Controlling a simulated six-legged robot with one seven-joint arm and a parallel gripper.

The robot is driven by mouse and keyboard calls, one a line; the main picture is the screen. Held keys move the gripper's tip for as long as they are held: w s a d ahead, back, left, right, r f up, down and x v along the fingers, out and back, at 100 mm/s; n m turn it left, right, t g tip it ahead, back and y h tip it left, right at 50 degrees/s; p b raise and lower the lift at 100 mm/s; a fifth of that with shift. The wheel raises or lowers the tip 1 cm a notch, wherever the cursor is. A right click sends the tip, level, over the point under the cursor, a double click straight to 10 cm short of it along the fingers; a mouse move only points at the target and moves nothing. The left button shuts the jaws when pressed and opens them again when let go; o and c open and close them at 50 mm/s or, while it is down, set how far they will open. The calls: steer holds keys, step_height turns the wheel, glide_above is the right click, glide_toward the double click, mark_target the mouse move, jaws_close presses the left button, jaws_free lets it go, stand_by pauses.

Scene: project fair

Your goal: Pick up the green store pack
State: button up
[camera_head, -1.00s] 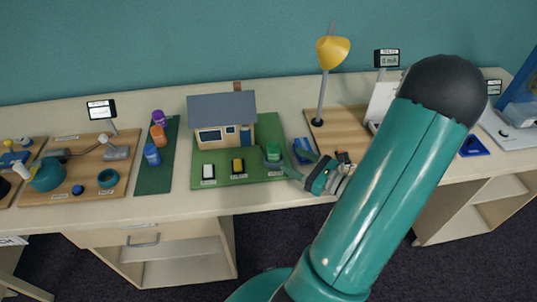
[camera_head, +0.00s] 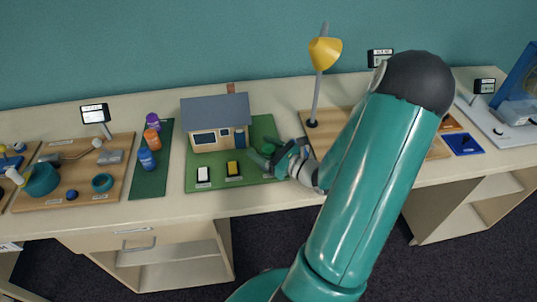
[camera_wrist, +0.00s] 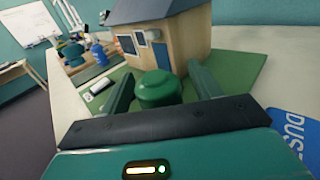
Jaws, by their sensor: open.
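The green store pack (camera_wrist: 160,90) is a short rounded green cylinder on the green board (camera_wrist: 233,66), in front of the model house (camera_wrist: 170,45). In the wrist view it sits between the two green fingers of my gripper (camera_wrist: 162,82), which are apart, one on each side. I cannot tell whether either finger touches it. In the head view my gripper (camera_head: 262,158) is low over the board's right part, by the house's door side, and largely hides the pack (camera_head: 268,147).
A white pack (camera_head: 203,175) and a yellow pack (camera_head: 234,169) stand left of my gripper on the same board. The house (camera_head: 215,125) rises close behind. A yellow desk lamp (camera_head: 322,52) stands to the right. A blue card (camera_wrist: 288,128) lies right in the wrist view.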

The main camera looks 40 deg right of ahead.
steer(key=c, duration=1.1)
steer(key=shift+r, duration=0.1)
